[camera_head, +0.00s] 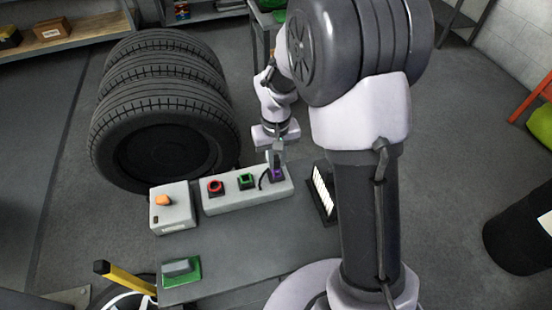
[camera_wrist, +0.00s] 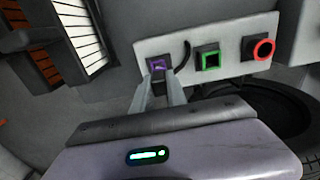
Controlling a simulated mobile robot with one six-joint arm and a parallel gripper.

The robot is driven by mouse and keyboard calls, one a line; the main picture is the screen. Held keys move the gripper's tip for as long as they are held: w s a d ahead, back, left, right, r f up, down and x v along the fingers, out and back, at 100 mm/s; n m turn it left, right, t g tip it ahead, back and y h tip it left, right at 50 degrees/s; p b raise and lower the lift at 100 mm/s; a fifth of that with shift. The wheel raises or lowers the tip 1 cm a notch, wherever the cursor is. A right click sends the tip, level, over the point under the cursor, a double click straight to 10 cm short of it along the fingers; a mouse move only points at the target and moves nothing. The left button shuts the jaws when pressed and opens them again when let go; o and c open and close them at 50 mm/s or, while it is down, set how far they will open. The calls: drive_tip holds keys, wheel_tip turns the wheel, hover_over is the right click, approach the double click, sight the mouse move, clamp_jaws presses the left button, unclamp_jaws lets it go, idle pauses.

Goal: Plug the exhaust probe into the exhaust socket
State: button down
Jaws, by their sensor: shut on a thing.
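A pale panel block (camera_head: 223,203) carries a red round fitting (camera_head: 215,187), a green square fitting (camera_head: 246,181) and a purple fitting (camera_head: 277,174). My gripper (camera_head: 277,157) points down at the purple fitting, at the panel's right end. In the wrist view, my gripper's fingertips (camera_wrist: 160,76) are at the purple fitting (camera_wrist: 157,64), closed around a small piece there. That piece is mostly hidden, so its seating cannot be told. A black cable (camera_wrist: 183,58) curls beside it. No labels show which fitting is the exhaust socket.
A grey box with an orange button (camera_head: 163,200) stands left of the panel. Stacked tires (camera_head: 165,115) are behind it. A black-framed item with white slats (camera_head: 323,192) lies right of the panel. A green and grey block (camera_head: 181,270) sits at the bench front. The bench middle is clear.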

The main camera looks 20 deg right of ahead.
drive_tip(key=shift+r, duration=0.2)
drive_tip(key=shift+r+p, duration=1.9)
drive_tip(key=shift+r, duration=0.25)
drive_tip(key=shift+f, duration=0.1)
